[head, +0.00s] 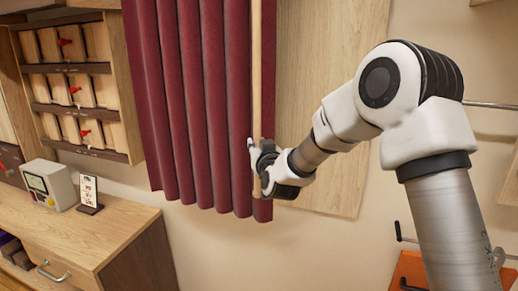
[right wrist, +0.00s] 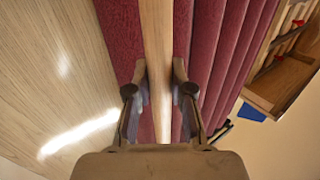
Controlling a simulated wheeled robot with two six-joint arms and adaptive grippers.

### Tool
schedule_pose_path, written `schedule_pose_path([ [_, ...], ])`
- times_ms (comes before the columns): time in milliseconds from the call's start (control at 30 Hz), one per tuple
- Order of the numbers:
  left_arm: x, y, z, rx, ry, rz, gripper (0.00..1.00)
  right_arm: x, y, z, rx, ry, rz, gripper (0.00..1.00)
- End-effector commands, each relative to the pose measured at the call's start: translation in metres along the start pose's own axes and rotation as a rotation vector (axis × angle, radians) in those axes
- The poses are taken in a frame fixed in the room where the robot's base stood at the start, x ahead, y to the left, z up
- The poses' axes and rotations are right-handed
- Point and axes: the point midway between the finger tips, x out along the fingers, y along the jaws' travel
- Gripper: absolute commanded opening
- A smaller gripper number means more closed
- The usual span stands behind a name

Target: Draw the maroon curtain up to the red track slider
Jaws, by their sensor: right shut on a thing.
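The maroon curtain (head: 190,110) hangs in vertical folds in the middle of the head view, its top cut off by the frame. A pale wooden rod (head: 256,60) runs down along its right edge. My right gripper (head: 256,166) is shut on the rod near the curtain's lower end. In the right wrist view, my right gripper (right wrist: 159,76) has one finger on each side of the rod (right wrist: 156,35), with the curtain (right wrist: 208,60) behind it. The track and its red slider are out of view. My left gripper is not in view.
A wooden panel (head: 318,90) is on the wall right of the curtain. A wooden rack with red pegs (head: 77,90) hangs at the left. Below it, a cabinet (head: 100,232) bears a small grey device (head: 48,184) and a card stand (head: 88,193). An orange item (head: 412,272) is at the lower right.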

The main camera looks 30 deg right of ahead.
Motion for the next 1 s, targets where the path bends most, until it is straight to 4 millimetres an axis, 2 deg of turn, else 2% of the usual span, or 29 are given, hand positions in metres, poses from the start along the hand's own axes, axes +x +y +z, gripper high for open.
schedule_pose_path([
  [400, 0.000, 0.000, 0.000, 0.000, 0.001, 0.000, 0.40, 0.001, 0.000, -0.003, -0.001, 0.007, 0.000, 0.00],
  [433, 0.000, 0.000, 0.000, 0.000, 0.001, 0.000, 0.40, 0.001, 0.000, -0.003, -0.002, 0.007, 0.000, 0.25],
  [500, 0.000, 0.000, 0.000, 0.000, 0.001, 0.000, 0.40, 0.001, 0.000, -0.003, -0.001, 0.007, 0.000, 0.47],
  [833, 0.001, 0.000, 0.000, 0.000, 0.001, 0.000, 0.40, -0.002, 0.000, -0.002, -0.001, 0.003, 0.000, 0.47],
  [933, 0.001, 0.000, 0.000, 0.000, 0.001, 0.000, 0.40, -0.011, 0.000, -0.002, -0.001, 0.003, -0.001, 0.47],
  [1000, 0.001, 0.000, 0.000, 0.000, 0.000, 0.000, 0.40, -0.025, 0.000, -0.002, -0.001, 0.002, -0.001, 0.47],
])
